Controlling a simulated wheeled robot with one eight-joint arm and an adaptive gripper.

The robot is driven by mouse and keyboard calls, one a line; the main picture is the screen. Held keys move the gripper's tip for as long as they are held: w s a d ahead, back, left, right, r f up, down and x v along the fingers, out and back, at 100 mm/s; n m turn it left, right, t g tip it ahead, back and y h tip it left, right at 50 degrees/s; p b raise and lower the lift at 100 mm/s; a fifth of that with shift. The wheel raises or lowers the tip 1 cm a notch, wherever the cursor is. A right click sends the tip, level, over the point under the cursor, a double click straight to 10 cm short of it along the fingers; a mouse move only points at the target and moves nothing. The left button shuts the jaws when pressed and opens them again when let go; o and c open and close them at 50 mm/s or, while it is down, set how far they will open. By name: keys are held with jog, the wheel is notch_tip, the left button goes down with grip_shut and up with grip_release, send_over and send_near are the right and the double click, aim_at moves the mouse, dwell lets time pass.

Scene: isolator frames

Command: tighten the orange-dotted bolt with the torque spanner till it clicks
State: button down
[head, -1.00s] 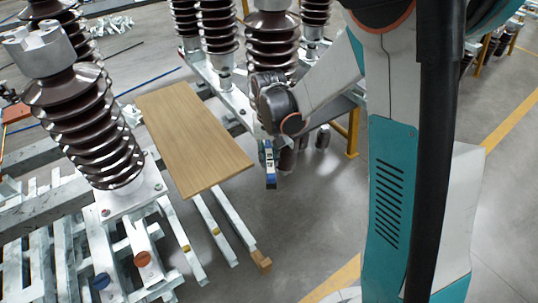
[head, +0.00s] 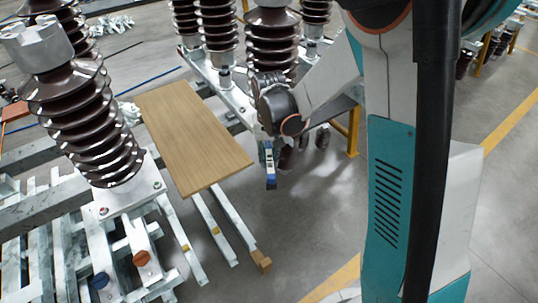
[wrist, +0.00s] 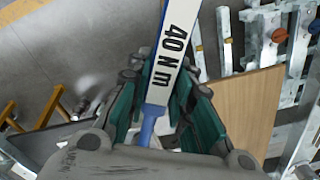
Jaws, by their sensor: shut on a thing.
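My gripper (head: 268,150) hangs right of the wooden board in the head view, pointing down, and is shut on the torque spanner (head: 270,178). In the wrist view the fingers (wrist: 155,110) close around the spanner's blue grip. Its white label (wrist: 174,50) reads "40 N m". The spanner's working end is out of the wrist picture. In the head view small bolts (head: 104,211) sit on the metal base plate under the left insulator, well left of my gripper. The marks on them are too small for me to tell which one is orange-dotted.
A wooden board (head: 190,135) lies across the steel rails between the left insulator (head: 85,125) and my gripper. Orange (head: 141,258) and blue (head: 100,280) round caps sit on the frame at lower left. More insulators stand behind. Grey floor (head: 310,220) is clear below my gripper.

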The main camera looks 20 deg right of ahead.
jog(key=shift+f+b, duration=0.35)
jog(key=shift+f, duration=0.15)
dwell(0.3)
jog(key=w+a+m+b, duration=0.1)
jog(key=w+a+m, duration=0.9)
jog(key=a+m, duration=0.1)
jog(key=shift+w+a+m+b, duration=0.15)
jog(key=shift+m+b, duration=0.2)
jog(key=shift+m, duration=0.15)
dwell(0.8)
jog(key=s+d+n, duration=0.5)
jog(key=n, duration=0.1)
jog(key=s+d+n+b, duration=0.1)
jog(key=s+d+n, duration=0.4)
jog(key=d+n, duration=0.1)
jog(key=shift+s+d, duration=0.15)
